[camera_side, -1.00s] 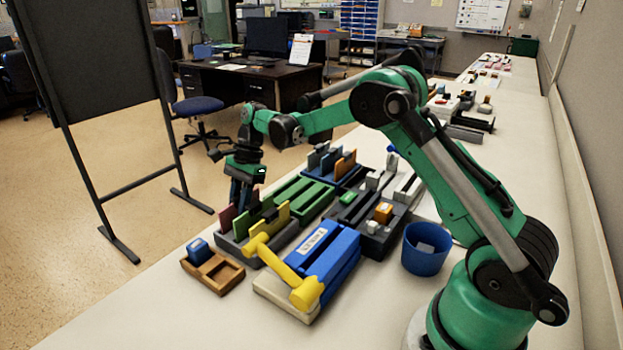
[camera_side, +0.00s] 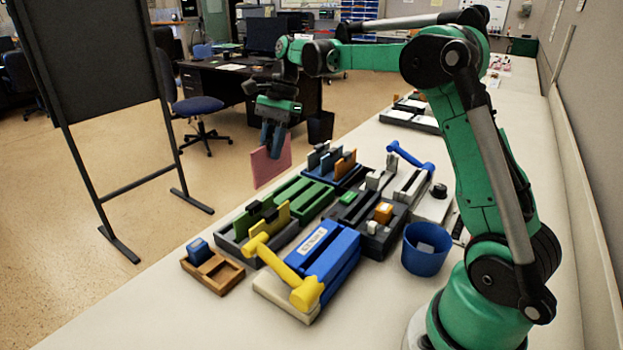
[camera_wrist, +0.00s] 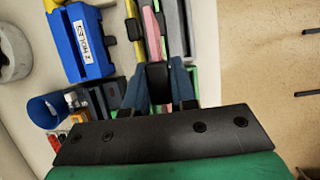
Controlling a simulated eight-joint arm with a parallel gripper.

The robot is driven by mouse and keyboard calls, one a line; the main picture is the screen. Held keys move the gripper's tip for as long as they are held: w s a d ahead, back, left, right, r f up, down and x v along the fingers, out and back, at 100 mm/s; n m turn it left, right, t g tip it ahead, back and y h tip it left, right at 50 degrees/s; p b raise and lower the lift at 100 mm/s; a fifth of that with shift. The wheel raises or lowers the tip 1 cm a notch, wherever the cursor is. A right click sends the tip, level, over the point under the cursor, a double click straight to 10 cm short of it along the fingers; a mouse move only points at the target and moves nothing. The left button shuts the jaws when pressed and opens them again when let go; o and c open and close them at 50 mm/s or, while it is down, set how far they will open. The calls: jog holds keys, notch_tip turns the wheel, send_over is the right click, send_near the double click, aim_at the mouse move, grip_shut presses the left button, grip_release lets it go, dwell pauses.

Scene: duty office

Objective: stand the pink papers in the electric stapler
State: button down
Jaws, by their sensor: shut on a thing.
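The pink papers (camera_side: 268,164) are a flat upright sheet stack, held in the air above the racks near the table's far left edge. My gripper (camera_side: 272,138) is shut on their top edge. In the wrist view the papers (camera_wrist: 151,28) show as a thin pink strip edge-on between the fingers (camera_wrist: 158,88). A dark grey machine (camera_side: 372,242) with a green bar and an orange block stands at the table's middle, to the right of and below the papers; it looks like the electric stapler, but I cannot be certain.
A blue punch (camera_side: 325,255) with a yellow handle stands in front. A grey rack (camera_side: 240,247) holds yellow and green papers. Green (camera_side: 305,195) and blue (camera_side: 335,172) racks stand behind. A wooden tray (camera_side: 213,275), a blue bin (camera_side: 424,250) and a blue-handled device (camera_side: 412,160) stand around.

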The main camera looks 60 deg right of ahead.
jog(key=s+d, duration=0.4)
jog(key=s, duration=0.3)
jog(key=s+d, duration=0.5)
jog(key=s, duration=0.3)
jog(key=shift+w+a+f, duration=0.1)
jog(key=shift+a+f, duration=0.05)
jog(key=shift+f, duration=1.9)
jog(key=shift+a+f, duration=0.1)
jog(key=shift+f, duration=1.9)
jog(key=c, duration=0.6)
grip_release()
jog(key=shift+c, duration=0.2)
jog(key=shift+r, duration=0.1)
notch_tip(320, 180, up, 9)
